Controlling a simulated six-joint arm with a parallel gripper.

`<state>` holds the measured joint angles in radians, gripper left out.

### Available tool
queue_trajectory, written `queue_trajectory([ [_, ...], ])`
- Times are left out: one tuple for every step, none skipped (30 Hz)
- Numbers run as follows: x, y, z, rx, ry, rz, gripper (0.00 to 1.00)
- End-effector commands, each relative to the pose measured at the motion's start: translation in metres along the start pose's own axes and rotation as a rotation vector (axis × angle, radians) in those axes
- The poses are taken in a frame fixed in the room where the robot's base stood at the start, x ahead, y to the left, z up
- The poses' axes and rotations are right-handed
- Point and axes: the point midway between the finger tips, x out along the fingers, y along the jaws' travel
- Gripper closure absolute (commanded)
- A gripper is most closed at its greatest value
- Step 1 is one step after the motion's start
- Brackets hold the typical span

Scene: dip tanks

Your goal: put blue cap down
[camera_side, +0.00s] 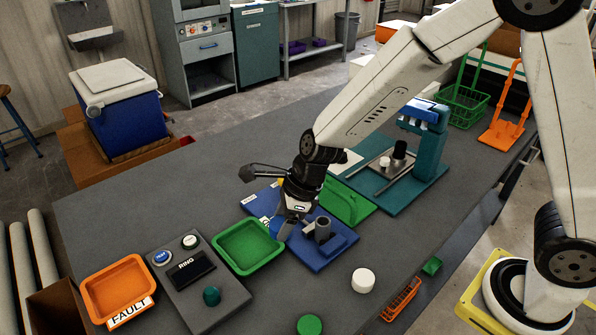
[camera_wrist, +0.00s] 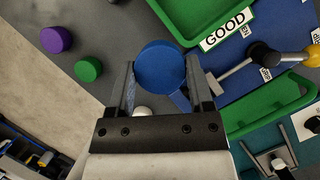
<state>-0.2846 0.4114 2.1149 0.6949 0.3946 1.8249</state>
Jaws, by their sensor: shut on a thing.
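The blue cap (camera_wrist: 160,66) is a round disc held between the two fingers of my gripper (camera_wrist: 160,76) in the wrist view. In the side view my gripper (camera_side: 287,222) points down beside the green tray (camera_side: 248,247), and the blue cap (camera_side: 282,229) shows partly at its fingertips. The cap appears above the surface, but its exact height is hard to tell. In the wrist view the green tray (camera_wrist: 196,35) bears a GOOD label and lies just beyond the cap, to the upper right.
A control box (camera_side: 197,283) and orange FAULT tray (camera_side: 118,287) are left. A white cap (camera_side: 363,280) and green cap (camera_side: 310,325) lie in front. The wrist view adds a purple cap (camera_wrist: 57,39).

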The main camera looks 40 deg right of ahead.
Motion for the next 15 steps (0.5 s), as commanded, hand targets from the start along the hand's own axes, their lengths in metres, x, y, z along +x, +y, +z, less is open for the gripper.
queue_trajectory([
  [0.005,-0.004,0.004,0.0,0.001,0.001,0.89],
  [0.008,-0.007,0.006,0.0,0.001,0.001,0.89],
  [0.012,-0.01,0.009,-0.001,0.001,0.001,0.89],
  [0.015,-0.012,0.011,-0.001,0.001,0.001,0.89],
  [0.017,-0.015,0.013,-0.001,0.001,0.001,0.89],
  [0.021,-0.018,0.016,-0.001,0.0,0.0,0.89],
  [0.024,-0.02,0.018,-0.001,0.001,0.001,0.89],
  [0.026,-0.023,0.02,0.0,0.0,0.0,0.89],
  [0.03,-0.026,0.023,0.0,0.001,0.001,0.89],
  [0.033,-0.028,0.025,-0.001,0.0,0.001,0.89],
  [0.036,-0.03,0.026,-0.001,0.002,0.002,0.89],
  [0.041,-0.032,0.027,0.0,0.002,0.002,0.89],
  [0.045,-0.034,0.027,0.0,0.002,0.002,0.89],
  [0.048,-0.035,0.028,0.001,0.002,0.002,0.89],
  [0.053,-0.037,0.029,0.0,0.001,0.001,0.89],
])
